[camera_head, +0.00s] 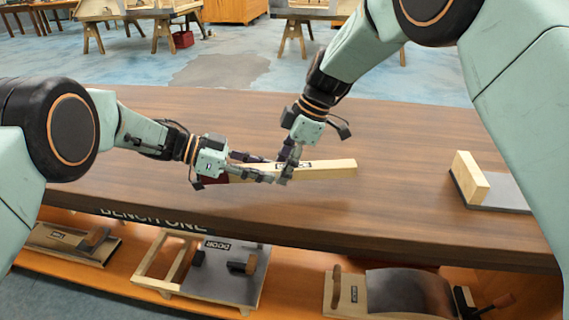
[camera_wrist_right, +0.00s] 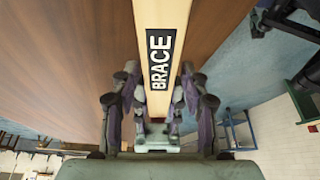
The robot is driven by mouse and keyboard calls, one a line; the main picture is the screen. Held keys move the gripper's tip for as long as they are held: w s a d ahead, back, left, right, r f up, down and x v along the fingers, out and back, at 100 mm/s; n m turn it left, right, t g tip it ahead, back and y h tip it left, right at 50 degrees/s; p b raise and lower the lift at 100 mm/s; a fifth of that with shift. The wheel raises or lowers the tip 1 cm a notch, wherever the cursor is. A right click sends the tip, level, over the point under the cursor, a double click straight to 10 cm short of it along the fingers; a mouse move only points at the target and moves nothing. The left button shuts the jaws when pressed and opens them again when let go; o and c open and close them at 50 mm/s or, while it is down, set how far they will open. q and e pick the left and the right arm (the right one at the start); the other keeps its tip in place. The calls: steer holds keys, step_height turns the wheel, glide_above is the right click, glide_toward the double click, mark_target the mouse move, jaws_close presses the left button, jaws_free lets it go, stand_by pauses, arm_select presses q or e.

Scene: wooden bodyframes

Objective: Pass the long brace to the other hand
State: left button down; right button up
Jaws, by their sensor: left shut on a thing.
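The long brace (camera_head: 325,169) is a pale wooden bar with a dark label reading BRACE (camera_wrist_right: 160,62). It lies roughly level just over the bench, its right part sticking out freely. My left gripper (camera_head: 270,170) comes from the left and is shut on the brace's left part. My right gripper (camera_head: 287,172) reaches down from above onto the brace, close beside the left fingers. In the right wrist view its fingers (camera_wrist_right: 160,80) stand on both sides of the brace, very near its edges. I cannot tell whether they press on it. The brace's left end is partly hidden.
The brown bench top (camera_head: 420,130) is mostly clear. A wooden block on a grey plate (camera_head: 495,188) stands at the right. A lower shelf holds a door-labelled frame (camera_head: 160,262) and other wooden parts. Workbenches stand on the blue floor behind.

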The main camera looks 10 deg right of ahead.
jaws_close()
arm_select(q)
steer(key=c, duration=0.9)
jaws_free()
steer(key=shift+c, duration=0.2)
steer(key=shift+a, duration=0.1)
